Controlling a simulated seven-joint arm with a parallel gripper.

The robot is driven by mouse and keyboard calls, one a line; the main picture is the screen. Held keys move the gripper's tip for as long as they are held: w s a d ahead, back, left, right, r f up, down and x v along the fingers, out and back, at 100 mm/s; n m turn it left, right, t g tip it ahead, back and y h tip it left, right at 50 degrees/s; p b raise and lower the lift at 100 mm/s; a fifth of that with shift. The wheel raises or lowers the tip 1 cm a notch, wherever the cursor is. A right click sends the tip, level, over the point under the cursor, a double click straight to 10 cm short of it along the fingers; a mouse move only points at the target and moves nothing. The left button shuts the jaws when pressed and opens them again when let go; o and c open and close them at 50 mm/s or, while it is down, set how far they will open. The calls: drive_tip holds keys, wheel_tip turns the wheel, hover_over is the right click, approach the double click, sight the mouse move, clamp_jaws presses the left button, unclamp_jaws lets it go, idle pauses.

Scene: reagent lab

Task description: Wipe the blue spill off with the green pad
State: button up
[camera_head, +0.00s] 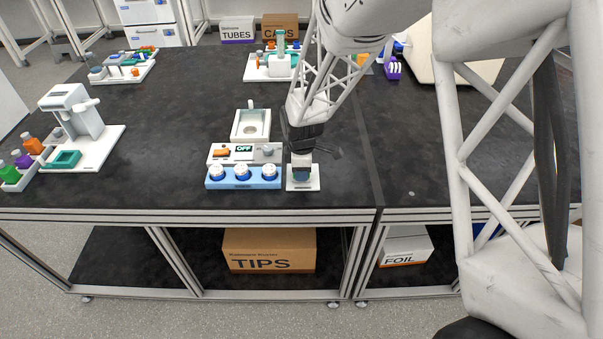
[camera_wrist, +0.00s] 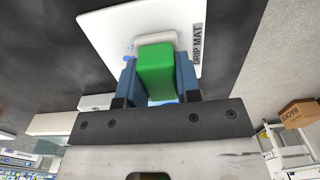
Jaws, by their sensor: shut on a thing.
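My gripper (camera_wrist: 158,78) is shut on the green pad (camera_wrist: 157,66), with one blue-grey finger on each side of it. A pale piece shows at the pad's far end, against the white drip mat (camera_wrist: 103,35). Small blue spots of the spill (camera_wrist: 129,48) show on the mat just left of the pad. The rest of the spill, if any, is hidden behind the pad. In the head view, my gripper (camera_head: 302,168) points down over the mat (camera_head: 291,186), and the pad cannot be made out. I cannot tell for sure whether the pad touches the mat.
A blue rack (camera_head: 242,184) with several white-and-blue round items stands just left of the mat. Behind it are a device with an OFF display (camera_head: 243,149) and a white tray (camera_head: 251,124). The bench's front edge is close to the mat.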

drive_tip(key=shift+w, duration=2.55)
drive_tip(key=shift+d, duration=0.3)
drive_tip(key=shift+s+d, duration=0.1)
drive_tip(key=shift+d, duration=0.1)
drive_tip(key=shift+s, duration=3.45)
drive_tip(key=shift+w, duration=1.2)
drive_tip(key=shift+w+r, duration=0.2)
drive_tip(key=shift+w, duration=0.2)
drive_tip(key=shift+w+f, duration=0.2)
drive_tip(key=shift+w, duration=0.9)
drive_tip(key=shift+w+r, duration=0.25)
drive_tip(key=shift+w, duration=0.7)
wheel_tip(320, 180, up, 8)
drive_tip(key=shift+f, duration=0.15)
drive_tip(key=shift+s, duration=0.1)
